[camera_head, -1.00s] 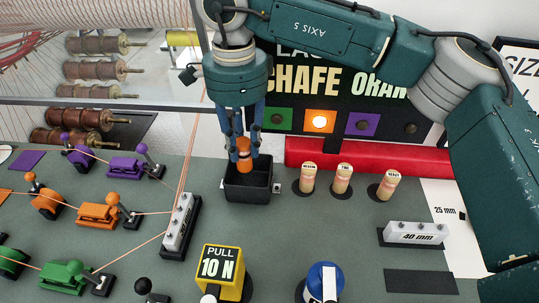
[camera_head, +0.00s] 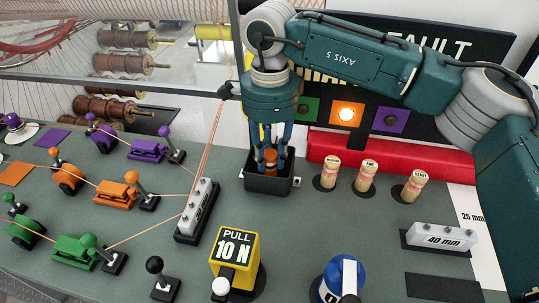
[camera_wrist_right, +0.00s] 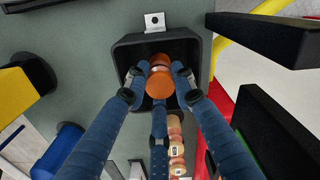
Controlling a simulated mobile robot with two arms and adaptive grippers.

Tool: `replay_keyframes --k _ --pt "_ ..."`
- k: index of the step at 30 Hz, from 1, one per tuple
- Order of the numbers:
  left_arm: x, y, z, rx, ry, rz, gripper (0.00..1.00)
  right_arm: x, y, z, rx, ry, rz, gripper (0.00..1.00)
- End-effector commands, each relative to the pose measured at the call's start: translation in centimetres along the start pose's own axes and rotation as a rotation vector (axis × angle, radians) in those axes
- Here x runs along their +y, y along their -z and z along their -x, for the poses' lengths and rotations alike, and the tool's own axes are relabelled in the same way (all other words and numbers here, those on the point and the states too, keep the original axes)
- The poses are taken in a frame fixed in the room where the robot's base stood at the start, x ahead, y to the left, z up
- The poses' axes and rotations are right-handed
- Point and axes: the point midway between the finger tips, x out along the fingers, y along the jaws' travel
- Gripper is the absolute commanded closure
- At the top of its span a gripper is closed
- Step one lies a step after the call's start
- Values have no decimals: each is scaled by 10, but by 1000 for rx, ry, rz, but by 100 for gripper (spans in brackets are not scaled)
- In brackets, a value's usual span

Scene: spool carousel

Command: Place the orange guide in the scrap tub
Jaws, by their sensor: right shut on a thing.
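The orange guide (camera_head: 270,158) is a small orange spool-like piece. My right gripper (camera_head: 271,150) points down and is shut on it, just over the black scrap tub (camera_head: 268,184). In the right wrist view the guide (camera_wrist_right: 160,80) sits between the fingertips of my right gripper (camera_wrist_right: 158,88), inside the outline of the tub (camera_wrist_right: 125,50). The guide's lower end looks to be at or below the tub's rim; whether it touches the floor is hidden. My left gripper is not in view.
Several pale wooden pegs (camera_head: 366,176) stand right of the tub, before a red padded bar (camera_head: 395,153). A grey block (camera_head: 204,200) with cords running up from it stands to the left. A yellow "PULL 10 N" box (camera_head: 235,249) is in front.

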Motion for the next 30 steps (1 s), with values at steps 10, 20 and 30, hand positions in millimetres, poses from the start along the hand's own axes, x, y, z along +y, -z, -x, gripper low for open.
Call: replay_keyframes --k 10,20,30 --pt "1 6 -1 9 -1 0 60 0 0 -2 0 0 0 56" --pt "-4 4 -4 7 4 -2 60 -1 -1 26 -1 5 0 56" --pt "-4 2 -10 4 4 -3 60 0 -1 98 0 2 1 56"
